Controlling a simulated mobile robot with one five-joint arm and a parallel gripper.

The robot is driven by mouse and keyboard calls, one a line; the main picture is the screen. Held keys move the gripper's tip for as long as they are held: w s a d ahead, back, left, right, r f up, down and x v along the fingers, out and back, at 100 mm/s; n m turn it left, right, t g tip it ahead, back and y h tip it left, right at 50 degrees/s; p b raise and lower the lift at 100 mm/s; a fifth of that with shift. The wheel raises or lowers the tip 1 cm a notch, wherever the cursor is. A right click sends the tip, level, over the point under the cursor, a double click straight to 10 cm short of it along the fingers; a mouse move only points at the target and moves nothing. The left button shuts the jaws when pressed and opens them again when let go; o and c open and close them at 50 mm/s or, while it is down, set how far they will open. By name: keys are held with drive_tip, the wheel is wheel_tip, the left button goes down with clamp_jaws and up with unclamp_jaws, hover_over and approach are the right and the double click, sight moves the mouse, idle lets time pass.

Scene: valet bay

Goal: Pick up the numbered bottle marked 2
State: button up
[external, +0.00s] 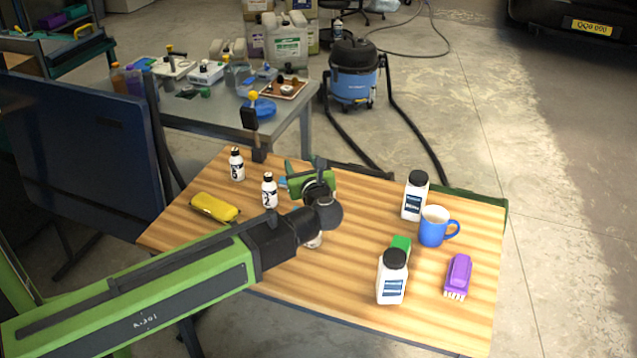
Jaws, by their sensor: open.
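The bottle marked 2 (269,195) is small and white with a black cap. It stands upright on the striped wooden table (350,265), left of the table's middle. My gripper (291,176) is just right of this bottle in the picture, at the end of my green and black arm. It is open, and its fingers are partly hidden by the wrist. I see no contact with the bottle. Another numbered bottle (237,166), which looks marked 5, stands farther back and left. A white object (314,242) shows partly under my arm; its number is hidden.
A yellow case (214,208) lies left on the table. On the right are two larger white bottles (415,196) (392,278), a blue mug (434,227), a green block (401,245) and a purple brush (458,276). A small blue item (283,182) lies near my gripper.

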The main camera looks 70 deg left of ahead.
drive_tip(key=s+a+f+y+b, duration=0.1)
drive_tip(key=a+f+y+b, duration=0.15)
drive_tip(key=a, duration=0.25)
drive_tip(key=g+b, duration=0.2)
drive_tip(key=b, duration=0.1)
hover_over(270, 181)
drive_tip(key=d, duration=0.3)
wheel_tip(270, 181, down, 3)
drive_tip(key=shift+n+h, duration=0.25)
drive_tip(key=shift+n, duration=0.15)
wheel_tip(270, 181, down, 9)
drive_tip(key=b, duration=0.9)
drive_tip(key=shift+r, duration=0.1)
drive_tip(key=shift+a+r+p, duration=0.4)
drive_tip(key=shift+r, duration=0.05)
drive_tip(key=a, duration=0.6)
drive_tip(key=shift+a, duration=0.3)
clamp_jaws()
